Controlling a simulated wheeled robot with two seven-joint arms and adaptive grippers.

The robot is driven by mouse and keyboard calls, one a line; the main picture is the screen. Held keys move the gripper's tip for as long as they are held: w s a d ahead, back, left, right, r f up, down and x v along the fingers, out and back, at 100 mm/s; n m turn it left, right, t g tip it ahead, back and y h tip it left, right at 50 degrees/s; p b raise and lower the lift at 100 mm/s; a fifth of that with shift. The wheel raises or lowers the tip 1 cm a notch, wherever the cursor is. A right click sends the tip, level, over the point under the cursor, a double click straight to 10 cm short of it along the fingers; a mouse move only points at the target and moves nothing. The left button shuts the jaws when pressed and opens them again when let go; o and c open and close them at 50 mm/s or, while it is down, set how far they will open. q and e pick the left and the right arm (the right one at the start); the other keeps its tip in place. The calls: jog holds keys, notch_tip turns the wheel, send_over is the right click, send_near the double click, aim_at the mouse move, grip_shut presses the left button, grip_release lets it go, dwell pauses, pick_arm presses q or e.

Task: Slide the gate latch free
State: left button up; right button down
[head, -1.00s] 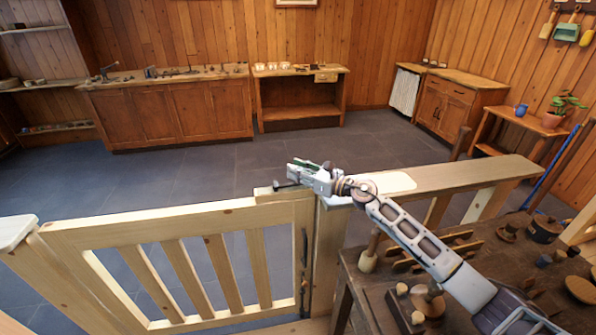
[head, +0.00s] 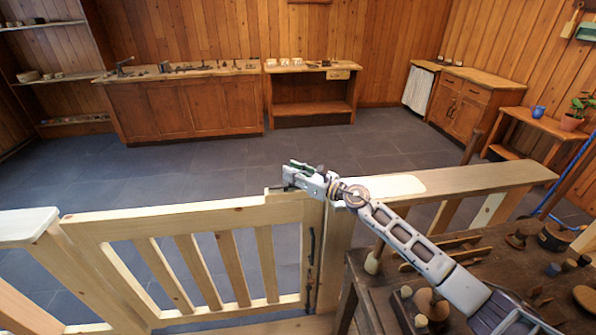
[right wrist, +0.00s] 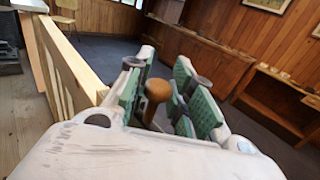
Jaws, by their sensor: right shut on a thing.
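The pale wooden gate (head: 180,217) stands in its frame at the lower left of the head view, its right end close beside the post (head: 337,240). My right gripper (head: 296,175) is over the gate's top right corner, its arm reaching in from the lower right. In the right wrist view, a round brown wooden knob (right wrist: 157,90) sits between the green-padded fingers of this gripper (right wrist: 160,98), which is shut on it. In the head view the gripper hides the knob, and the latch's bolt cannot be made out clearly. My left gripper is out of view.
A wooden rail (head: 470,180) runs right from the post. A dark workbench (head: 375,290) with several turned pieces stands below my right arm. Beyond the gate, the grey floor (head: 200,170) is clear up to the cabinets (head: 185,108) at the back wall.

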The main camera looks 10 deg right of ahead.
jog(key=shift+a, duration=0.15)
jog(key=c, duration=1.3)
grip_release()
jog(key=shift+a, duration=0.15)
jog(key=shift+s+d, duration=0.1)
jog(key=shift+d, duration=0.15)
jog(key=shift+v, duration=0.85)
jog(key=v, duration=1)
jog(key=shift+a, duration=0.15)
